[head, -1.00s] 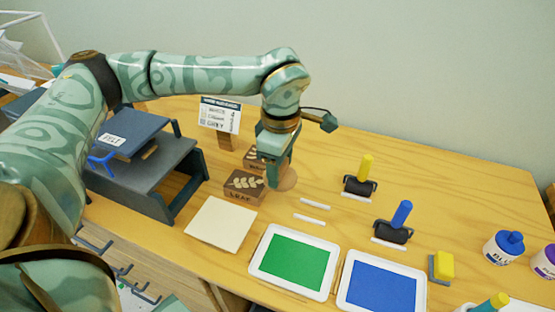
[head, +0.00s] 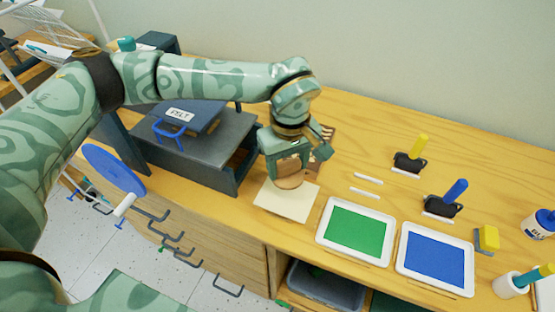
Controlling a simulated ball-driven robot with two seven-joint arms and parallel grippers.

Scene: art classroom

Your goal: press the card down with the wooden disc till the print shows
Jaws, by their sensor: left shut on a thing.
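The cream card (head: 272,204) lies flat near the table's front edge, left of the green ink tray. My left gripper (head: 289,172) is shut on the wooden disc (head: 289,183), a round brown piece low over the card's back part. I cannot tell whether the disc touches the card. The gripper and disc hide the card's far part. No print shows on the visible part of the card. My right gripper is not in view.
A dark press-like stand (head: 205,150) is close to the left of the gripper. Green (head: 323,246) and blue (head: 402,272) ink trays lie to the right, with rollers (head: 440,206) behind. A brown block (head: 328,140) is partly hidden behind the gripper.

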